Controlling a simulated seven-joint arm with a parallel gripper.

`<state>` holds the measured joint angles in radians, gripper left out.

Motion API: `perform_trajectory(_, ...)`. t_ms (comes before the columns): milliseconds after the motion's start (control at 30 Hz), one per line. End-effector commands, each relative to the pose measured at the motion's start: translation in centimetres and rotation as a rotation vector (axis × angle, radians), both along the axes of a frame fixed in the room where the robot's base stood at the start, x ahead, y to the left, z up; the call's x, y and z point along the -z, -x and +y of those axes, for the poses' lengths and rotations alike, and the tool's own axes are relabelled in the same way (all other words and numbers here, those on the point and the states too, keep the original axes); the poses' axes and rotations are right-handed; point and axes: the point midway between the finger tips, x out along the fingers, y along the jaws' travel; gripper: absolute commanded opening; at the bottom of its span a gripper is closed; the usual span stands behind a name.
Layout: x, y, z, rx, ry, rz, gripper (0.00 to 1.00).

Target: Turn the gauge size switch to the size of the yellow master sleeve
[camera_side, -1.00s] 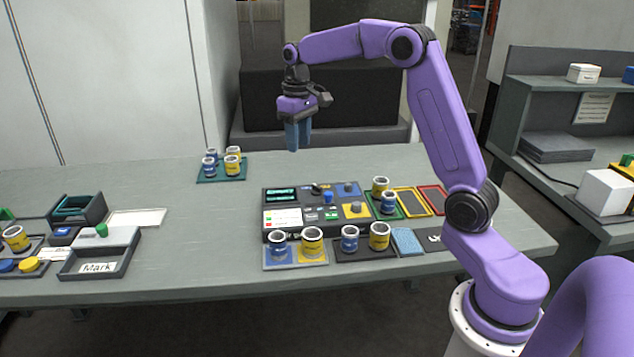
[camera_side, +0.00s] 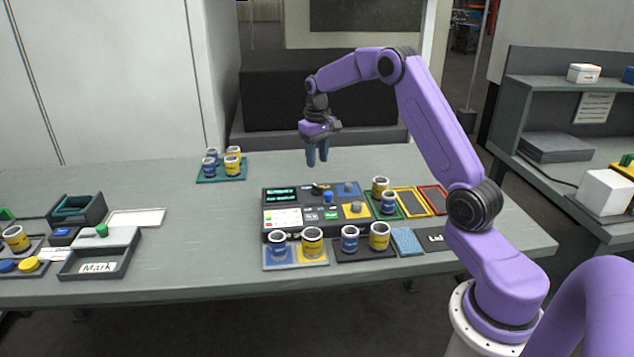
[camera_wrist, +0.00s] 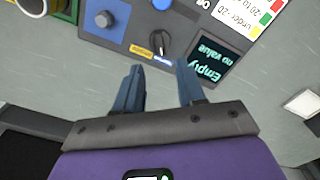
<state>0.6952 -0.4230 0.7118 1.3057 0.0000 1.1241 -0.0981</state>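The size switch, a black rotary knob (camera_wrist: 160,42), sits on the grey console (camera_wrist: 120,35); in the side view the knob (camera_side: 316,188) is near the console's back edge. Beside it are a yellow label (camera_wrist: 141,50) and a blue label (camera_wrist: 163,61). Its handle appears to line up with the blue label. A sleeve with a yellow band (camera_side: 312,242) stands upright on a yellow pad in front of the console; I cannot tell if it is the master. My gripper (camera_side: 317,164) is empty above the console's back edge, its blue fingers (camera_wrist: 160,72) apart, pointing toward the switch.
The console display (camera_wrist: 210,62) reads "Empty no value". A blue-banded sleeve (camera_side: 278,243) stands on a blue pad. More sleeves (camera_side: 379,236) stand around the console, and several on a green tray (camera_side: 220,175).

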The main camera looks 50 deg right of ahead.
Motion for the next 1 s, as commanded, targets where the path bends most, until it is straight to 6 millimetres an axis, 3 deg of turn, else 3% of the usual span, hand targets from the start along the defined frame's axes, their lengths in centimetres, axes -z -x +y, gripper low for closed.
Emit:
perform_trajectory(200, 4.3, 0.1, 0.0, 0.001, -0.001, 0.005, 0.39)
perform_trajectory(433, 7.4, 0.1, 0.0, 0.001, -0.001, 0.003, 0.39)
perform_trajectory(900, 8.6, 0.0, 0.0, 0.000, 0.000, 0.000, 0.39)
perform_trajectory(967, 8.6, 0.0, 0.0, 0.000, 0.000, 0.000, 0.23)
perform_trajectory(1000, 8.6, 0.0, 0.0, 0.000, 0.000, 0.000, 0.10)
